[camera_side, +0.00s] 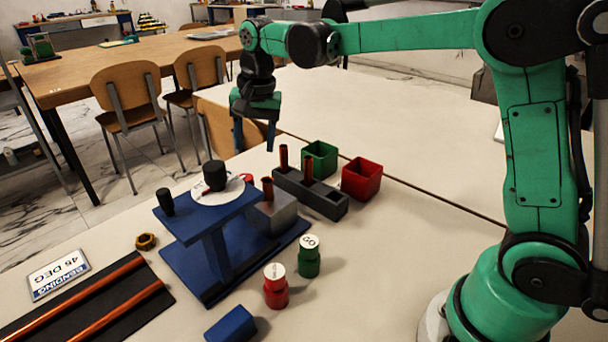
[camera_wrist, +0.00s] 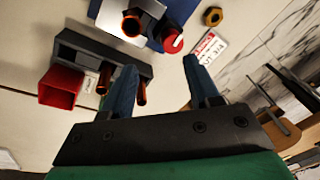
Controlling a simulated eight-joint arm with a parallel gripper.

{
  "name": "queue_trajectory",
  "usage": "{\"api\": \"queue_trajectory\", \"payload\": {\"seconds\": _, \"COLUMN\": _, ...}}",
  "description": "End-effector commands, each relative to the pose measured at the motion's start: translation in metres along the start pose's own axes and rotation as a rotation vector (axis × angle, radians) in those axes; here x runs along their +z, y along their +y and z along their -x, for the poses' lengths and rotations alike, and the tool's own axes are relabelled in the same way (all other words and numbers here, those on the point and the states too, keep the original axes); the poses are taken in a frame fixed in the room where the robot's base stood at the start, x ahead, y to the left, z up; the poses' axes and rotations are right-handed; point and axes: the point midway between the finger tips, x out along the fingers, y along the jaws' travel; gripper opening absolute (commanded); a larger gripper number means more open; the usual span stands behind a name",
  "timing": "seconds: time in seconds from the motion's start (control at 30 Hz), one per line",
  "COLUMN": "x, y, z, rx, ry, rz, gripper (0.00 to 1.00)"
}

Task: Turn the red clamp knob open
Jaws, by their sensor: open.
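The red clamp knob (camera_side: 246,177) shows as a small red piece behind the grey block (camera_side: 272,213) of the blue rig, mostly hidden by the rig's top plate. In the wrist view the knob (camera_wrist: 173,41) is a round red disc beside the blue base, close to the grey block. My gripper (camera_side: 254,143) hangs with its fingers down above the far side of the rig. Its two fingers are apart with nothing between them. In the wrist view my gripper (camera_wrist: 160,66) has its fingertips below the knob in the picture, not touching it.
The blue rig (camera_side: 220,232) carries a white dial and black posts. A dark grey holder (camera_side: 325,200) with copper tubes stands to its right, near a green box (camera_side: 320,158) and a red box (camera_side: 361,179). A brass nut (camera_side: 146,241) lies left.

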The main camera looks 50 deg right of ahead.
Motion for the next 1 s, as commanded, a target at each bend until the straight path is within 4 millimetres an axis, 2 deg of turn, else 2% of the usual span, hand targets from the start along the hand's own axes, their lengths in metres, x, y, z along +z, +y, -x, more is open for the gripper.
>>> {"api": "queue_trajectory", "payload": {"seconds": 0.1, "x": -0.011, "y": -0.014, "z": -0.021, "rx": 0.052, "ry": -0.044, "rz": -0.121, "gripper": 0.55}}
{"api": "queue_trajectory", "payload": {"seconds": 0.3, "x": -0.018, "y": -0.022, "z": -0.042, "rx": 0.106, "ry": -0.08, "rz": -0.239, "gripper": 0.55}}
{"api": "queue_trajectory", "payload": {"seconds": 0.47, "x": -0.018, "y": -0.022, "z": -0.055, "rx": 0.116, "ry": -0.085, "rz": -0.258, "gripper": 0.55}}
{"api": "queue_trajectory", "payload": {"seconds": 0.8, "x": -0.014, "y": -0.018, "z": -0.096, "rx": 0.114, "ry": -0.084, "rz": -0.256, "gripper": 0.55}}
{"api": "queue_trajectory", "payload": {"seconds": 1.0, "x": -0.013, "y": -0.017, "z": -0.1, "rx": 0.114, "ry": -0.084, "rz": -0.256, "gripper": 0.55}}
